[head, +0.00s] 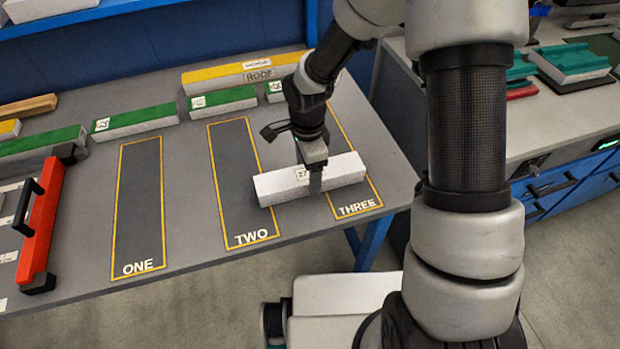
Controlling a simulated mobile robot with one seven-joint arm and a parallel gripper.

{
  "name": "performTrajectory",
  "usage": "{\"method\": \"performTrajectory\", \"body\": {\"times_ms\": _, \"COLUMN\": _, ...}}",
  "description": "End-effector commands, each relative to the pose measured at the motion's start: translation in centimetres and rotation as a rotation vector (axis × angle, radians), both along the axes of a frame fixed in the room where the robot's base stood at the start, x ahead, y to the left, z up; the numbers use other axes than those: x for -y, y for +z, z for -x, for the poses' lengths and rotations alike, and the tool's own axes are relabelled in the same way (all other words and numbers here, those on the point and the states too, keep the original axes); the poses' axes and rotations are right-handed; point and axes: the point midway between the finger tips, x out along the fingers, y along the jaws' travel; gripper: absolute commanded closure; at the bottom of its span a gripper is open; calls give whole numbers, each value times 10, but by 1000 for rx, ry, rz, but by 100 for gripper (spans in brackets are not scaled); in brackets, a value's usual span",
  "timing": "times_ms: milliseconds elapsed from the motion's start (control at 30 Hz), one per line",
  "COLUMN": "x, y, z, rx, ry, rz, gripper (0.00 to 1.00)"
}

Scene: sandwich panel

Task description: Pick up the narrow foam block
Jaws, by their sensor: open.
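A long white block (275,186), which looks like the foam block, lies on the grey table across the front parts of the lanes marked TWO and THREE. My gripper (315,186) points down at the middle of the block, just right of the label. One finger shows in front of the block's near side. The other finger is hidden, and I cannot tell whether the gripper touches the block. The block appears to rest on the table.
Lane ONE (138,205) is empty. Green-topped white blocks (135,121) and a yellow-topped block marked ROOF (240,73) lie along the back. A red bar tool with a black handle (42,220) lies at left. A second bench (530,130) stands at right.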

Motion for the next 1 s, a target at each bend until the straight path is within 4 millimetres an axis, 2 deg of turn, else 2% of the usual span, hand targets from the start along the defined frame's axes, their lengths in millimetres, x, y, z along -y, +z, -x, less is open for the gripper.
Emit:
{"method": "performTrajectory", "body": {"times_ms": 167, "x": 0, "y": 0, "z": 0, "rx": 0, "ry": 0, "rz": 0, "gripper": 27}}
{"method": "performTrajectory", "body": {"times_ms": 433, "x": 0, "y": 0, "z": 0, "rx": 0, "ry": 0, "rz": 0, "gripper": 72}}
{"method": "performTrajectory", "body": {"times_ms": 733, "x": 0, "y": 7, "z": -1, "rx": 2, "ry": -1, "rz": 0, "gripper": 72}}
{"method": "performTrajectory", "body": {"times_ms": 867, "x": 0, "y": 27, "z": -1, "rx": 5, "ry": -1, "rz": 0, "gripper": 72}}
{"method": "performTrajectory", "body": {"times_ms": 1000, "x": 0, "y": 57, "z": -1, "rx": 5, "ry": -2, "rz": 1, "gripper": 72}}
